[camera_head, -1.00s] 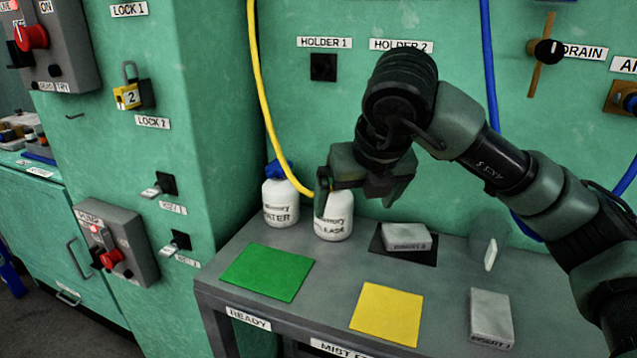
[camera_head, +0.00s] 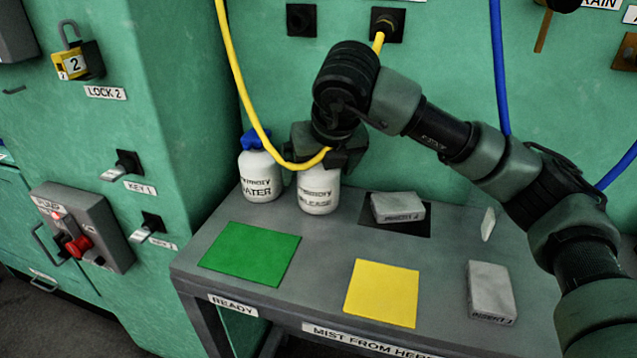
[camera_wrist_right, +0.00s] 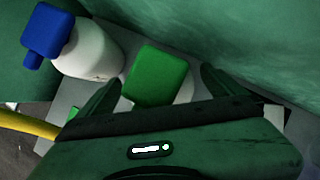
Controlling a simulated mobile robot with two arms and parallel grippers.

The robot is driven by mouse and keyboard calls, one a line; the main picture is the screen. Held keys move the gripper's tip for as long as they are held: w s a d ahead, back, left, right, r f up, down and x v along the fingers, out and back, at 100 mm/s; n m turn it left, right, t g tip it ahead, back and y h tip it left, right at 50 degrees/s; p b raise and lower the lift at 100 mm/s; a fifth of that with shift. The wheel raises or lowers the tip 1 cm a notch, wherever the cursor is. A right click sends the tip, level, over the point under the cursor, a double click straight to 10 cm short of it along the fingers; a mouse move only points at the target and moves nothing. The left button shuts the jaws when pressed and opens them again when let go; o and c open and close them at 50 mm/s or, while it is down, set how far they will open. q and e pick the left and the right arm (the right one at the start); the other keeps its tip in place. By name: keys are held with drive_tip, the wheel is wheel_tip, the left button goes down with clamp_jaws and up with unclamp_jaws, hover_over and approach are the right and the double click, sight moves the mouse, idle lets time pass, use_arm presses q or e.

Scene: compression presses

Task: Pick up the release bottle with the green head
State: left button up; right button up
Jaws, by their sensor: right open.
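The release bottle (camera_head: 319,191) is white with dark lettering and stands upright at the back of the grey table. In the head view its head is hidden behind my right gripper (camera_head: 328,158). In the right wrist view its green head (camera_wrist_right: 158,75) sits between the two open fingers of my right gripper (camera_wrist_right: 160,88), with space on both sides. The fingers point down around the head. My left gripper is not in view.
A water bottle (camera_head: 260,175) with a blue head stands just left. A yellow hose (camera_head: 240,85) loops past my right gripper. The table (camera_head: 330,245) bears a green mat (camera_head: 250,254), a yellow mat (camera_head: 382,293) and grey blocks (camera_head: 490,290).

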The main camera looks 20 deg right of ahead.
drive_tip(key=shift+r, duration=0.1)
drive_tip(key=c, duration=1.9)
